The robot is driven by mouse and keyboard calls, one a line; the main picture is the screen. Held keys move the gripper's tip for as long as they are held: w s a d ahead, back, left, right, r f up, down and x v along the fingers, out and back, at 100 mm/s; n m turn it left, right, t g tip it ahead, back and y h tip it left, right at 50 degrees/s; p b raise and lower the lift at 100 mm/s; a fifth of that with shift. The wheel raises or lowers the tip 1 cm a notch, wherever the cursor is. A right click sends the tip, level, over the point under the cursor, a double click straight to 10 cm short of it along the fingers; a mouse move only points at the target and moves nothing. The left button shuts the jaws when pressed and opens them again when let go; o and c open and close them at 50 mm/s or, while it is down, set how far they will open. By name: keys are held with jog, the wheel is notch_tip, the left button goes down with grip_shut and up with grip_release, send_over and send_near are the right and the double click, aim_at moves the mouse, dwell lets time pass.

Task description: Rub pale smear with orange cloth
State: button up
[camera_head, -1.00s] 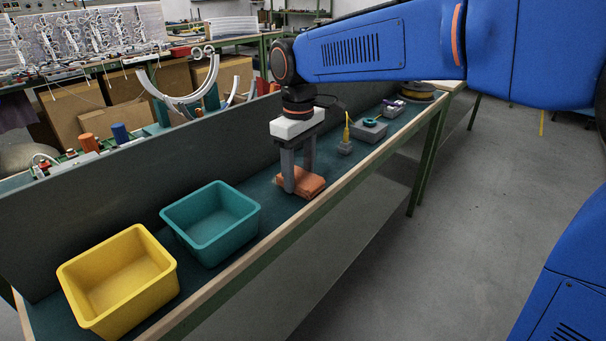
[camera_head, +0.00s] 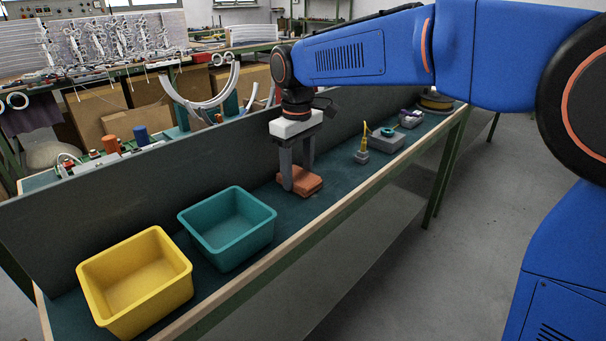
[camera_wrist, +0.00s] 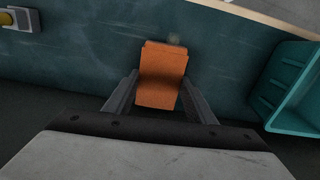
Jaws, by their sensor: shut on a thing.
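The orange cloth (camera_head: 309,184) is a folded pad low at the bench top, beyond the teal bin. My gripper (camera_head: 298,188) points down with its two fingers shut on the cloth. In the wrist view the cloth (camera_wrist: 161,78) sits between the fingers of my gripper (camera_wrist: 160,88). A faint pale smear (camera_wrist: 175,40) shows on the dark teal bench surface at the cloth's far edge, partly hidden by the cloth. I cannot make out the smear in the head view.
A teal bin (camera_head: 222,257) and a yellow bin (camera_head: 125,318) stand on the bench (camera_head: 335,178) left of my gripper. A grey block with a yellow-tipped piece (camera_head: 362,156) and other small parts stand to the right. A grey panel (camera_head: 100,205) runs along the back.

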aim_at(317, 195)
jog(key=shift+w+a, duration=0.5)
jog(key=shift+a, duration=0.15)
jog(key=shift+s+d+r, duration=0.1)
jog(key=shift+s+d, duration=1.15)
jog(key=shift+d, duration=0.3)
jog(key=shift+s+d, duration=0.65)
jog(key=shift+d, duration=0.15)
jog(key=shift+s+d, duration=0.6)
jog(key=shift+d, duration=0.2)
jog(key=shift+s+d, duration=0.6)
jog(key=shift+d, duration=0.2)
jog(key=shift+s+d, duration=0.6)
jog(key=shift+d, duration=0.15)
jog(key=shift+r, duration=2.95)
